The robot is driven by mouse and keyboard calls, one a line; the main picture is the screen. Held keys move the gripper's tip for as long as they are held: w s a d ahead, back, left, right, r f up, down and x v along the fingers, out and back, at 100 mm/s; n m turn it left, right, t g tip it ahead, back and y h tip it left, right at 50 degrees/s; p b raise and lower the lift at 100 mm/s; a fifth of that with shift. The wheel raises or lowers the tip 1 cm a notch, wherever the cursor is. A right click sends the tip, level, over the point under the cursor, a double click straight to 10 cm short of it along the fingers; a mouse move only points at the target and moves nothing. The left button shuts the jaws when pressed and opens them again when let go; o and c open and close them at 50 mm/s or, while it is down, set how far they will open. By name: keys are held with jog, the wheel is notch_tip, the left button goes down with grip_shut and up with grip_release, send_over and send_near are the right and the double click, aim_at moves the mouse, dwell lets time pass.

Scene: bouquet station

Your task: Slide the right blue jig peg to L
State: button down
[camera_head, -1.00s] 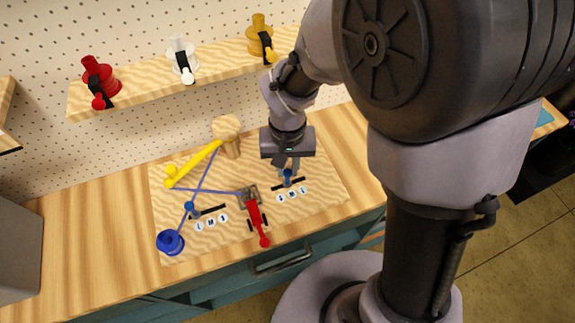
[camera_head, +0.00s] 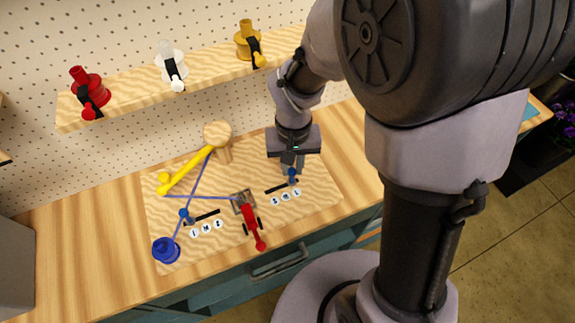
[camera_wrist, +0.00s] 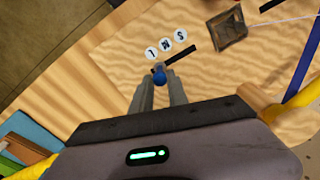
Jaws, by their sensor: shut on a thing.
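The right blue jig peg (camera_head: 292,177) stands in the black slot (camera_head: 277,188) on the right of the wooden board. My gripper (camera_wrist: 159,82) is shut on this peg; only its blue top (camera_wrist: 159,74) shows between the fingers in the wrist view. The round white labels S (camera_head: 274,202), M (camera_head: 285,197) and L (camera_head: 296,192) lie along the slot's front side. The peg is at the slot's right end, level with the L label (camera_wrist: 151,53). In the wrist view the bare slot (camera_wrist: 184,54) runs away from the peg past M and S.
A red-handled clamp (camera_head: 252,222) stands left of the slot. Blue ribbon runs from a blue spool (camera_head: 166,250) past the left blue peg (camera_head: 184,215). A yellow lever (camera_head: 186,174) and wooden post (camera_head: 220,142) are behind. A shelf (camera_head: 130,97) holds red, white and yellow spools.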

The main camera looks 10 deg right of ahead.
aim_at(294, 170)
jog(key=c, duration=1.5)
grip_release()
jog(key=shift+w+d, duration=0.1)
jog(key=shift+d, duration=0.05)
jog(key=shift+o, duration=1.1)
jog(key=shift+d, duration=0.15)
notch_tip(294, 170, up, 18)
jog(key=p, duration=0.6)
jog(key=shift+f, duration=0.25)
jog(key=s+d+f+m+t+y+b, duration=0.1)
jog(key=s+m+t+b, duration=0.1)
jog(key=s+b, duration=0.3)
jog(key=s+d+f+m+t+y+b, duration=0.1)
jog(key=s+d+f+m+t+b, duration=0.1)
jog(key=s+b, duration=0.4)
jog(key=shift+s+t, duration=0.75)
jog(key=shift+t, duration=0.15)
